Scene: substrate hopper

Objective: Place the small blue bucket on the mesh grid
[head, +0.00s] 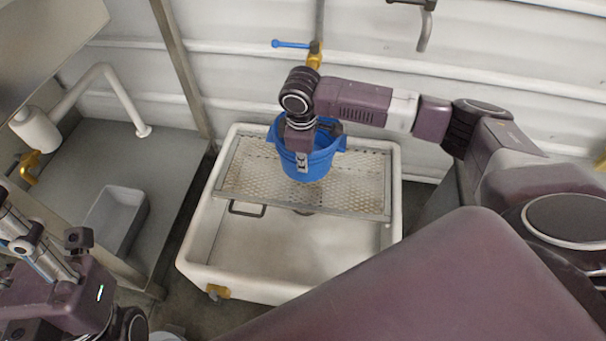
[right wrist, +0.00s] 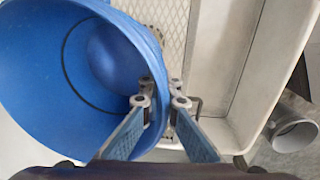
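The small blue bucket (head: 312,163) is over the mesh grid (head: 352,181), near its middle. I cannot tell whether its base touches the grid. My right gripper (head: 302,160) comes down onto the near side of the bucket. In the right wrist view the gripper (right wrist: 160,103) has the bucket's wall between its fingers, one inside and one outside, and looks shut on it. The bucket (right wrist: 88,60) is open-topped, looks empty and slants in that view. Part of the mesh grid (right wrist: 160,30) shows behind it. My left arm is at the lower left; its fingers are unclear.
The grid lies across the back of a white tub (head: 230,287), whose front part is open. A blue-handled tap (head: 300,47) is on the wall behind. A grey sink counter (head: 150,165) with a small grey bin (head: 115,215) is at the left.

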